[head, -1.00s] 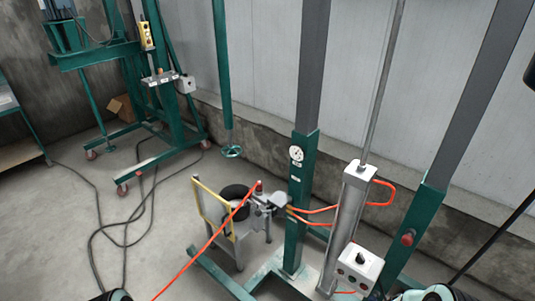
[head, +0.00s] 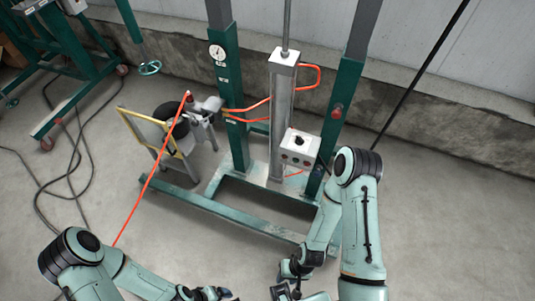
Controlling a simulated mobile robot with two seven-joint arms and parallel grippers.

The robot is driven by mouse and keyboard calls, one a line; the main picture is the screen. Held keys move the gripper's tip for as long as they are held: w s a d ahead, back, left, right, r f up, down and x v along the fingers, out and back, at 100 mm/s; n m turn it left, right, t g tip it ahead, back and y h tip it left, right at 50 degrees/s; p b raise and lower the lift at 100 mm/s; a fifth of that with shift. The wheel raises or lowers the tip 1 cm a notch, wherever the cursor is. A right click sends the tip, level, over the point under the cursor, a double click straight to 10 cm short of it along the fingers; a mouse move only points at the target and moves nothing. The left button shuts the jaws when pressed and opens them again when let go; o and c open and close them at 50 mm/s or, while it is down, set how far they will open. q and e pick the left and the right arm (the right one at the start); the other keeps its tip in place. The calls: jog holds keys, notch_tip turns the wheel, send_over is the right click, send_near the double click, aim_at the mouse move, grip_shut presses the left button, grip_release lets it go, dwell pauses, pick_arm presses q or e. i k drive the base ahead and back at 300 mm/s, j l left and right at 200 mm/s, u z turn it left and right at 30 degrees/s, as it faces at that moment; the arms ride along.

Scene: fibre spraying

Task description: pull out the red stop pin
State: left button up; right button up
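The red stop pin (head: 337,112) appears as a small red knob on the right green post of the lifting frame (head: 345,95). It sits in the post, above the white control box's level. My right gripper (head: 298,292) is low in the head view, in front of the frame's base and well apart from the pin. Its lower part is cut off by the picture edge, so its opening is unclear. My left gripper (head: 208,294) is at the bottom edge, mostly cut off, and far from the pin.
A white control box (head: 299,147) and grey cylinder (head: 283,105) stand left of the pin. A red hose (head: 150,180) runs from a small cart (head: 163,135). Black cables (head: 75,165) lie on the left floor. Floor to the right is clear.

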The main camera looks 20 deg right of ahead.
aim_at(336, 114)
jog(key=l+z, duration=0.1)
jog(key=z, duration=1.25)
